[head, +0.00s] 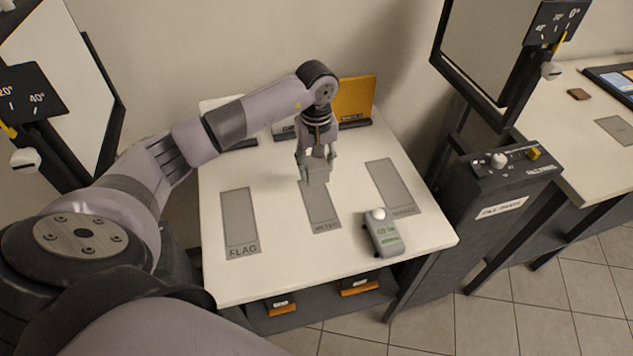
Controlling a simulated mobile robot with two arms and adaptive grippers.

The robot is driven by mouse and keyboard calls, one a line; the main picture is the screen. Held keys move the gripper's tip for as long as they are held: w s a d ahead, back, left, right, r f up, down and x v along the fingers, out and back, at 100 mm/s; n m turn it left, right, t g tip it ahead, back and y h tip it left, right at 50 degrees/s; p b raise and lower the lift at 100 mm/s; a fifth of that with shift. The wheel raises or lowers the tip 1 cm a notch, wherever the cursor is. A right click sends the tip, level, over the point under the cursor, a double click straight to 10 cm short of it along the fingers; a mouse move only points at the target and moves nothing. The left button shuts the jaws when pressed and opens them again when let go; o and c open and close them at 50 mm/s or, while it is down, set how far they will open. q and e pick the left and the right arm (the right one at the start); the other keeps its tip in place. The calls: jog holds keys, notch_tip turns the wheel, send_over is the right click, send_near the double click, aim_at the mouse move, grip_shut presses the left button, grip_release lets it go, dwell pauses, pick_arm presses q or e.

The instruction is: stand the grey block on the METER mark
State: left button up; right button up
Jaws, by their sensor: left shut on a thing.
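My left gripper (316,155) points down over the middle of the white table and is shut on a small grey block (317,175). The block is upright between the fingers, over the far end of the grey METER mark (322,212). I cannot tell whether its underside touches the mark or hangs just above it. The near part of the METER mark is bare, with its small lettering at the near edge. My right gripper is not in view.
The FLAG mark (239,220) lies bare to the left, and another grey mark (393,184) to the right. A grey-green handheld device with a white dome (384,236) lies near the front right. A yellow-orange panel (354,99) stands at the back. A dark control cabinet (480,215) stands right of the table.

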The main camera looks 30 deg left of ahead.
pick_arm(q)
notch_tip(320, 180, down, 3)
jog(key=shift+d+r, duration=0.1)
notch_tip(320, 180, down, 5)
jog(key=shift+r+p, duration=0.2)
jog(key=shift+p, duration=0.45)
jog(key=shift+f, duration=0.25)
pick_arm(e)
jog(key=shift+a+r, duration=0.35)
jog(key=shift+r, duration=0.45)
pick_arm(q)
jog(key=shift+f, duration=0.1)
jog(key=shift+f+b, duration=0.25)
jog(key=shift+b, duration=0.15)
jog(key=o, duration=1.3)
jog(key=shift+r, duration=0.1)
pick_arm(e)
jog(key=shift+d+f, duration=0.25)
